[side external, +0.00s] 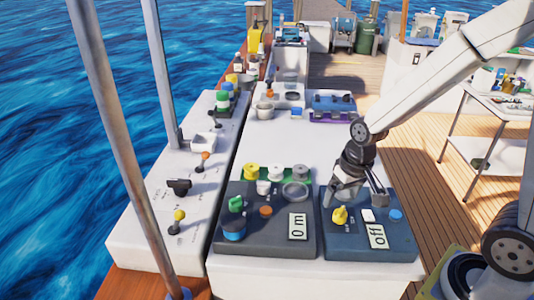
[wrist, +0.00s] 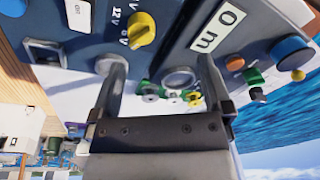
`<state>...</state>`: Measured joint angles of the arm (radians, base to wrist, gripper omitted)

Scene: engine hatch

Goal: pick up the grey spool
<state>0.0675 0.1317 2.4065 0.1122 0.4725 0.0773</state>
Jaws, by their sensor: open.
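A row of small spools stands at the back edge of the dark panel in the side view. In the wrist view two greyish round tops, one at left (wrist: 150,97) and one at right (wrist: 172,97), show beyond the panel between my fingers. My gripper (side external: 357,198) is open and empty above the right panel, to the right of the row. Its fingers (wrist: 160,65) frame the spools from afar.
The left panel (side external: 262,245) has a grey ring (side external: 295,191), a blue knob (side external: 234,230) and a "0 m" label. The right panel (side external: 345,245) has a yellow knob (side external: 340,215) beneath my gripper. A purple-edged box (side external: 332,105) stands behind. White counter between is clear.

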